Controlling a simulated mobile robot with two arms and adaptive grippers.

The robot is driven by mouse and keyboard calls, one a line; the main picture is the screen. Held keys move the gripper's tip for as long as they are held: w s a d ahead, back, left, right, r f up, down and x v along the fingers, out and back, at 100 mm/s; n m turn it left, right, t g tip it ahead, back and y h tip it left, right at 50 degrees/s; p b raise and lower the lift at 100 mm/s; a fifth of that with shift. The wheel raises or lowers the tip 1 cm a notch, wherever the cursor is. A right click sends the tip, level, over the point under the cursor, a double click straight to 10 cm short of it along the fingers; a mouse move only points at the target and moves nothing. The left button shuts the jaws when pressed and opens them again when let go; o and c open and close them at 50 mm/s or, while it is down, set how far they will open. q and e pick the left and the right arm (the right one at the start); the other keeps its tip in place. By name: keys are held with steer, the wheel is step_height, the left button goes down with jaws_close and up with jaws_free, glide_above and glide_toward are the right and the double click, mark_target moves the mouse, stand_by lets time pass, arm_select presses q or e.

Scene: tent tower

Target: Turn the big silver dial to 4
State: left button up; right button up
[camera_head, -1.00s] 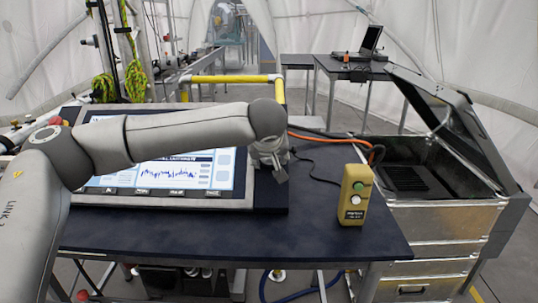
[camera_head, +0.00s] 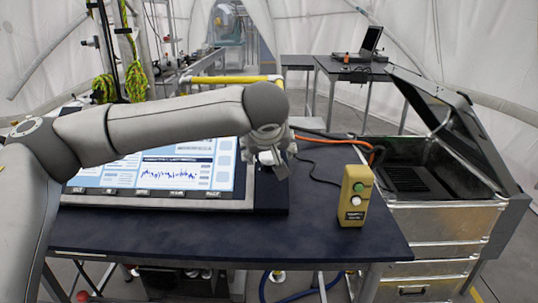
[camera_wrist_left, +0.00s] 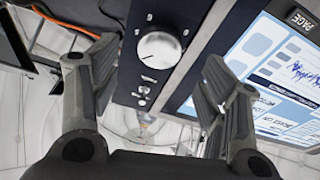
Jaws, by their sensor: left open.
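The big silver dial (camera_wrist_left: 158,50) shows in the left wrist view on a dark panel strip beside the screen, with small white scale marks around it. The number it points to is too small to read. My left gripper (camera_wrist_left: 160,62) is open, with one finger to each side of the dial in that view; neither finger visibly touches it. In the head view my left gripper (camera_head: 273,158) is at the right end of the console, and the dial is hidden there behind my gripper and wrist. My right gripper is not in view.
The console screen (camera_head: 150,175) lies left of my gripper on the dark table (camera_head: 230,235). A yellow button box (camera_head: 354,200) stands to the right. An open metal case (camera_head: 440,215) is at the far right. A yellow rail (camera_head: 225,79) runs behind. The table's front is clear.

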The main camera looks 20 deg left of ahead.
arm_select(q)
steer(key=v, duration=0.6)
steer(key=shift+s, duration=0.15)
